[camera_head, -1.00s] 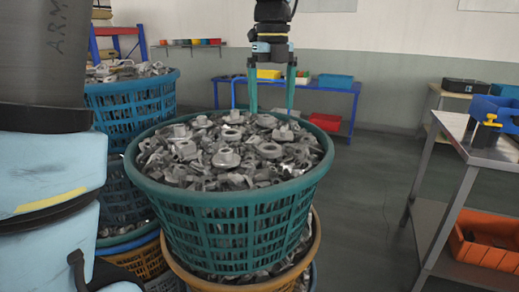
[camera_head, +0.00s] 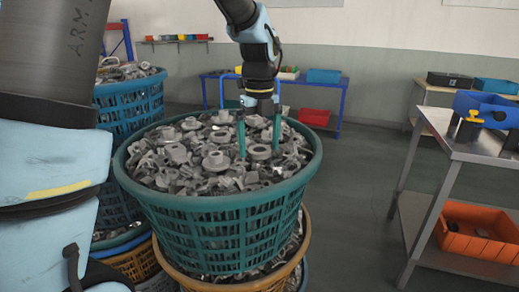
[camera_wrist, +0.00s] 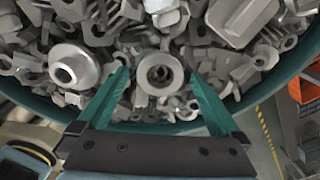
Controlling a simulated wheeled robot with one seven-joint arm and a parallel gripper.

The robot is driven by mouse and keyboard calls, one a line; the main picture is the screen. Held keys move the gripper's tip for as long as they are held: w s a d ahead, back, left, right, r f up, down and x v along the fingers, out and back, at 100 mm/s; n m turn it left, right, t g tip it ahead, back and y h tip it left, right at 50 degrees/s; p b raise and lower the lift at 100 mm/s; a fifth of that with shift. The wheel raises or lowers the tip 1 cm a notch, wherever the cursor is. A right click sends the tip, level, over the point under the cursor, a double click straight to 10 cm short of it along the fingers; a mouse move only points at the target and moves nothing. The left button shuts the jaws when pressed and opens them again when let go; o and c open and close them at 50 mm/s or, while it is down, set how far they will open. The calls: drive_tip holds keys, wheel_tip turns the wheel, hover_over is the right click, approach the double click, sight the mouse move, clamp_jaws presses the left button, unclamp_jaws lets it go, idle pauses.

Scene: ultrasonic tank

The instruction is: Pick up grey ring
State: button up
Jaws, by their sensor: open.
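A grey ring (camera_wrist: 160,73) with a dark centre hole lies on top of the heap of metal parts. In the wrist view it sits between the two green fingers of my gripper (camera_wrist: 158,77), apart from both. In the head view the ring (camera_head: 261,152) shows between the fingertips of my gripper (camera_head: 259,151). My gripper is open and empty, pointing down at the heap. Whether the fingertips touch other parts is hard to tell.
The parts fill a teal basket (camera_head: 220,205) stacked on an orange one (camera_head: 255,283). A larger flanged grey part (camera_wrist: 74,67) lies left of the ring. Another blue basket (camera_head: 130,105) of parts stands at the left. A metal table (camera_head: 470,145) stands at the right.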

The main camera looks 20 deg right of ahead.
drive_tip(key=shift+c, duration=0.4)
drive_tip(key=c, duration=1.3)
wheel_tip(320, 180, up, 10)
drive_tip(key=shift+f+b, duration=0.1)
drive_tip(key=shift+b, duration=0.75)
